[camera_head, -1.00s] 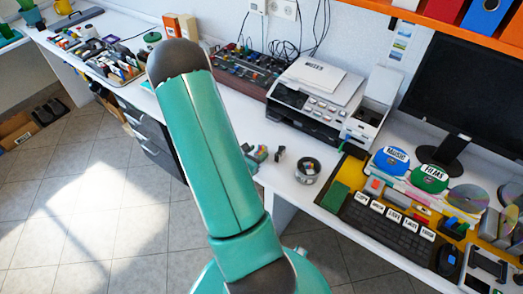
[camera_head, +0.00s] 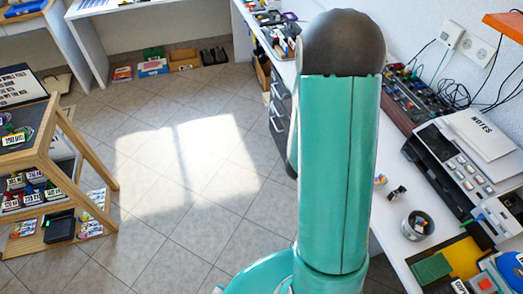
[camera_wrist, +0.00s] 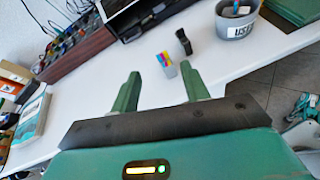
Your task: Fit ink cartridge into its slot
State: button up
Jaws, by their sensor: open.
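My gripper (camera_wrist: 159,70) is open and empty in the wrist view, its green fingers wide apart above the white desk. In line with the gap, near the right finger, a small block with coloured tops (camera_wrist: 166,62) stands on the desk. A small black piece (camera_wrist: 184,42) stands just behind it. Either may be the ink cartridge; I cannot tell which. Both also show in the head view, the coloured block (camera_head: 380,181) beside the black piece (camera_head: 397,193). The printer (camera_head: 458,165) stands at the right; its cartridge slot cannot be made out. My arm hides my gripper in the head view.
A tool rack (camera_head: 415,100) lies behind the printer. A wooden stand (camera_head: 85,150) is on the left. The tiled floor (camera_head: 190,210) between is clear.

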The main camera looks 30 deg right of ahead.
jog(key=w+a+r+m+t+y, duration=0.1)
jog(key=a+r+m+t+y, duration=0.3)
jog(key=a+r, duration=0.8)
jog(key=w+a+r+m+t+y, duration=0.1)
jog(key=a+r+m+t+y, duration=0.4)
jog(key=a, duration=1.5)
notch_tip(320, 180, up, 7)
jog(key=m+y, duration=0.3)
jog(key=y, duration=0.1)
jog(key=shift+w+m, duration=0.2)
jog(key=shift+m, duration=0.1)
jog(key=shift+r, duration=0.1)
jog(key=shift+c, duration=1.1)
jog(key=shift+s+d, duration=0.1)
jog(key=shift+d, duration=0.1)
